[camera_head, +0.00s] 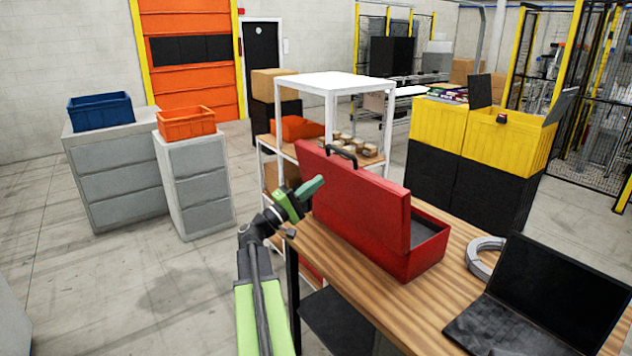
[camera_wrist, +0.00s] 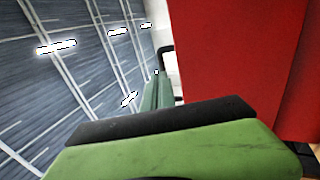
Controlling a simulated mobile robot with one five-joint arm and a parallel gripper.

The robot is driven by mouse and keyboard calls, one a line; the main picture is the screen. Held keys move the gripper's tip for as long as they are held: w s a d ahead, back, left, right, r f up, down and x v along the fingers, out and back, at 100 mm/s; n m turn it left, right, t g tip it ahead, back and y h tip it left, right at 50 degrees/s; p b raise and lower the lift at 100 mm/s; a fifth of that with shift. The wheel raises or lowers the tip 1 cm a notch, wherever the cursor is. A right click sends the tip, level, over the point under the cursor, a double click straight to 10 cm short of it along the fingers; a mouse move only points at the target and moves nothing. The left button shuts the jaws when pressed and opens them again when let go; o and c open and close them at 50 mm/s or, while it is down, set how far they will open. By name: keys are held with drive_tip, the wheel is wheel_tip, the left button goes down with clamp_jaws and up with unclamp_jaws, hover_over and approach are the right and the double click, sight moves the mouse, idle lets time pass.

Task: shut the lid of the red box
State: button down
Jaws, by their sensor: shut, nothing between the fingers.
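The red box (camera_head: 432,247) stands on the wooden table, with its lid (camera_head: 352,196) raised nearly upright on the left side. A dark handle (camera_head: 341,152) sits on the lid's top edge. Part of the box's inside shows to the right of the lid. My gripper (camera_head: 313,187) is shut and empty, in front of the lid's outer face on its left. In the wrist view the lid (camera_wrist: 235,60) fills the right side, and my gripper's green fingers (camera_wrist: 158,92) point up beside it. I cannot tell whether they touch the lid.
An open black laptop (camera_head: 545,300) and a grey ring (camera_head: 484,258) lie on the wooden table (camera_head: 370,299) right of the box. A white shelf (camera_head: 333,84) stands behind it. Grey cabinets (camera_head: 195,185) stand further left, with open floor before them.

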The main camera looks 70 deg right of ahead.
drive_tip(key=p+x, duration=0.3)
drive_tip(key=x, duration=0.7)
drive_tip(key=shift+d+p, duration=0.2)
drive_tip(key=shift+p, duration=0.1)
drive_tip(key=shift+s, duration=0.1)
